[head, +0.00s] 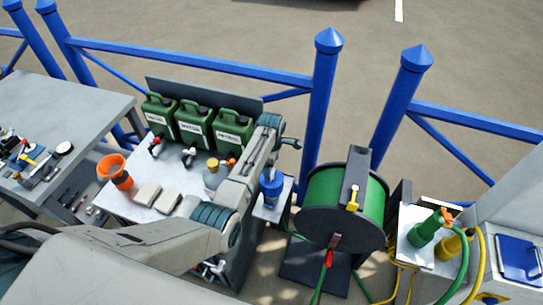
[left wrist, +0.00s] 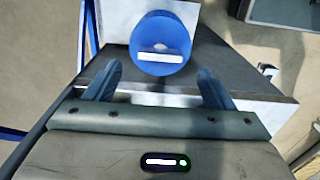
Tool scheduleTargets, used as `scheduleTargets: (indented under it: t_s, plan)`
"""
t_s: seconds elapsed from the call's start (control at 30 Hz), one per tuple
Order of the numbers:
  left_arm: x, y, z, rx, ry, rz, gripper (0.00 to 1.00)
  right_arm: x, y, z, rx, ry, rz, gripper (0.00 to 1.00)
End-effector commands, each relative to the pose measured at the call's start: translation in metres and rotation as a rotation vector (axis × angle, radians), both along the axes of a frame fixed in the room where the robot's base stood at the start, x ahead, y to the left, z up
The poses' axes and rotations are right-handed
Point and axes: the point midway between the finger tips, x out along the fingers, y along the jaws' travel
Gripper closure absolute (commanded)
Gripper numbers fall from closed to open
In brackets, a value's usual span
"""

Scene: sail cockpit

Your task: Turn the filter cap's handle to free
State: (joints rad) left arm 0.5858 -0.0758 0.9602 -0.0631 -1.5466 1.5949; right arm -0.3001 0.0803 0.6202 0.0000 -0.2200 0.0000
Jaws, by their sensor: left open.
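The blue round filter cap (left wrist: 160,40) with a white bar handle (left wrist: 160,57) shows in the left wrist view, top centre. The bar lies about crosswise in that picture. In the head view the blue filter (head: 271,190) stands upright on a small grey shelf right of the bench. My left gripper (left wrist: 160,72) is open. Its two dark blue fingers are spread left and right, wider than the cap, with nothing between them clearly gripped. My right gripper is not in view.
A bench (head: 135,205) left of the filter holds green jerrycans (head: 195,125), an orange funnel (head: 110,167) and several small taps. A green hose reel (head: 345,200) stands close on the right. Blue railing posts (head: 323,105) rise behind.

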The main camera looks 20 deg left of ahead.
Motion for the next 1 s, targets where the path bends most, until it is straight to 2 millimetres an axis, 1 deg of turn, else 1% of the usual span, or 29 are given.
scheduleTargets:
  t_s: [0.1, 0.2, 0.3, 0.4, 0.6, 0.93, 1.0]
  plan:
    - [0.001, 0.000, 0.021, 0.000, -0.005, 0.000, 0.24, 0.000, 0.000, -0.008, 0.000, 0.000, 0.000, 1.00]
    - [0.000, 0.000, 0.036, 0.000, -0.003, 0.001, 0.24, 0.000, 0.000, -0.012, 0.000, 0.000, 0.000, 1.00]
    - [0.000, 0.000, 0.049, 0.000, -0.003, 0.001, 0.24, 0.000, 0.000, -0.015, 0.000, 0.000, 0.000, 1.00]
    - [0.000, 0.000, 0.056, 0.000, -0.001, 0.001, 0.24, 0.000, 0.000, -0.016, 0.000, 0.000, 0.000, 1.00]
    - [0.000, 0.000, 0.059, 0.000, 0.000, 0.001, 0.24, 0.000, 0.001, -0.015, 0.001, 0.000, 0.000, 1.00]
    - [0.000, 0.000, 0.059, 0.000, 0.000, 0.000, 0.24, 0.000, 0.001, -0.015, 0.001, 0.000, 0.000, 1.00]
    - [-0.003, 0.001, 0.057, 0.001, -0.001, -0.007, 0.24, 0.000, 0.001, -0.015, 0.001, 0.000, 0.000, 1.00]
